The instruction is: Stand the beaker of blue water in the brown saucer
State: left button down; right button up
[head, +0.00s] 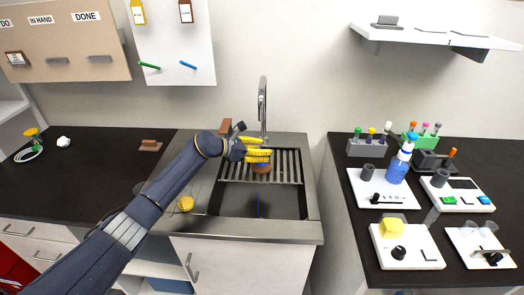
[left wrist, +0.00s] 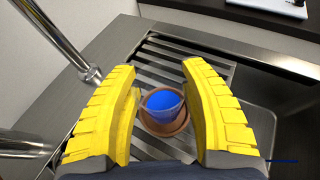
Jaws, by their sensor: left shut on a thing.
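My left gripper (head: 257,150) with yellow fingers reaches over the sink's slatted rack; it also fills the sides of the left wrist view (left wrist: 161,95). It is shut on the beaker of blue water (left wrist: 162,101), which sits between the two fingers with its blue surface facing the camera. The brown saucer (left wrist: 163,131) shows as a ring around and below the beaker, and its brown edge shows under the fingers in the head view (head: 262,168). I cannot tell whether the beaker's base touches the saucer. My right gripper is not in view.
The slatted rack (head: 290,168) spans the back of the sink, with the open basin (head: 235,203) in front. The faucet (head: 262,105) rises just behind the gripper. A yellow round thing (head: 186,204) lies left of the basin. The right counter holds instruments and a blue bottle (head: 397,171).

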pick_arm(q)
jog(key=shift+f, duration=0.7)
jog(key=c, duration=0.6)
grip_release()
jog(key=v, duration=1.2)
jog(key=shift+s+f, duration=0.1)
